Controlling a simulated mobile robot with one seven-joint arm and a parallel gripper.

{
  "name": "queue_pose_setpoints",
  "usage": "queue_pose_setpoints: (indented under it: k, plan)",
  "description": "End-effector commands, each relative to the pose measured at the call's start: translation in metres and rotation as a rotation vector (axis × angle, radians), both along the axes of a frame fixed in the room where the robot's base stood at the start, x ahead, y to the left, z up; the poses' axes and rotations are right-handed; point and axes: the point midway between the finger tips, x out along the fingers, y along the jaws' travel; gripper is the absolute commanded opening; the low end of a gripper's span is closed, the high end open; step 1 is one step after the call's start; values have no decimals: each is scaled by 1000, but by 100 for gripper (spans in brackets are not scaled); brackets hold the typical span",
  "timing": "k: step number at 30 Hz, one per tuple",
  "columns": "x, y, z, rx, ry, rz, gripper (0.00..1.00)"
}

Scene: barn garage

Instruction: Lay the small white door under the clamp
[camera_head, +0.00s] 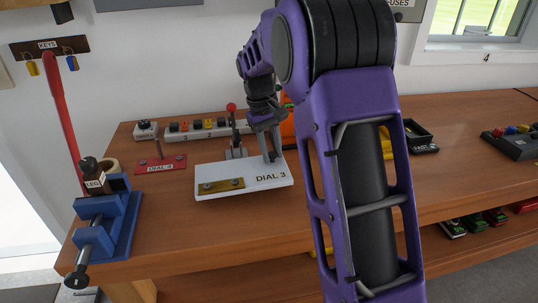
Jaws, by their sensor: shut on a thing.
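A small white panel (228,186) marked DIAL 3, with a brass strip at its front left, is the only door-like white piece in view. It lies about flat at the workbench's left half; I cannot tell whether it touches the bench. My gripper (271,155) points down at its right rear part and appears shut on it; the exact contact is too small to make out. The toggle clamp (235,149), grey with a raised red-knobbed lever, stands at the panel's rear edge, left of my gripper. Whether the panel reaches under the clamp's arm is unclear.
A blue vise (108,222) stands at the bench's left front. A red plate marked DIAL 4 (160,164) with an upright post lies behind left. A power strip (208,129) runs along the back. My arm hides the bench's middle; black trays (420,138) stand to the right.

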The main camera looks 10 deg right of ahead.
Motion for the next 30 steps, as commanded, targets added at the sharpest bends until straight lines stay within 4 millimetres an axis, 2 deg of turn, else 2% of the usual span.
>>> queue_pose_setpoints:
  k: [3, 9, 16, 24, 25, 29, 30]
  plan:
    - [12, 0, 1, 0, -2, -1, 0]
    - [22, 0, 1, 0, -1, -1, 0]
    - [20, 0, -33, 0, 1, 0, 0]
    - [21, 0, -35, 0, -1, -1, 0]
    - [21, 0, -35, 0, 0, 0, 39]
    - [21, 0, -35, 0, 0, 0, 62]
    - [21, 0, -35, 0, 0, 0, 63]
